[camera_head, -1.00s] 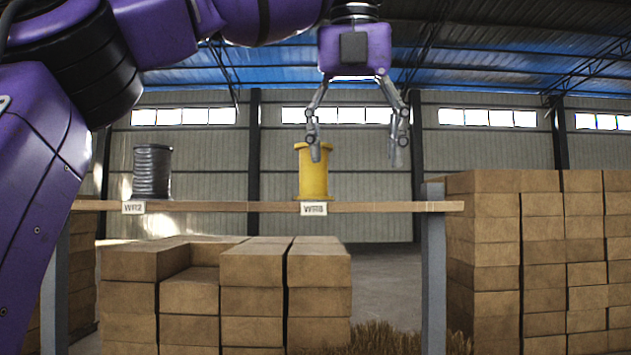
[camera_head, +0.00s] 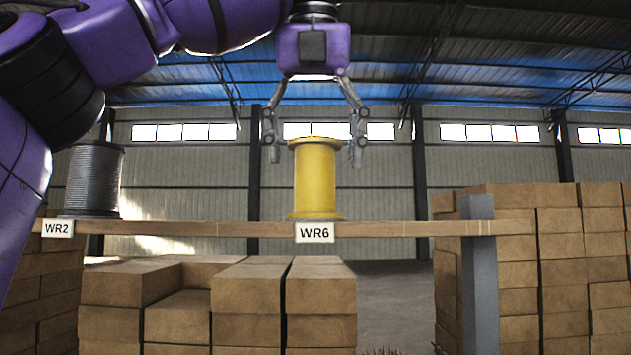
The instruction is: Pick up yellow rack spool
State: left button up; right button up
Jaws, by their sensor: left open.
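The yellow spool (camera_head: 315,182) stands upright on a wooden shelf (camera_head: 400,229), behind the label WR6 (camera_head: 315,233). My left gripper (camera_head: 315,158) points down above it with its fingers spread wide. One fingertip shows on each side of the spool's upper flange. Both fingertips look apart from the spool, and I cannot tell how far they are from it in depth. My right gripper does not show.
A dark grey spool (camera_head: 94,180) stands on the shelf at the left, by the label WR2 (camera_head: 58,229). Stacked cardboard boxes (camera_head: 247,299) fill the space below. More boxes (camera_head: 580,250) are piled at the right, by a grey shelf post (camera_head: 479,275).

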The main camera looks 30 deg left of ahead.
aim_at(315, 185)
pick_arm(q)
jog(key=shift+w+a+f, duration=0.1)
jog(key=shift+a+f, duration=0.05)
jog(key=shift+f, duration=0.45)
jog(key=x, duration=0.4)
jog(key=shift+w+a+f, duration=0.15)
jog(key=shift+w+f, duration=0.05)
jog(key=shift+w, duration=0.25)
jog(key=shift+s, duration=0.1)
jog(key=c, duration=1.1)
jog(key=shift+c, duration=0.9)
jog(key=shift+r, duration=0.15)
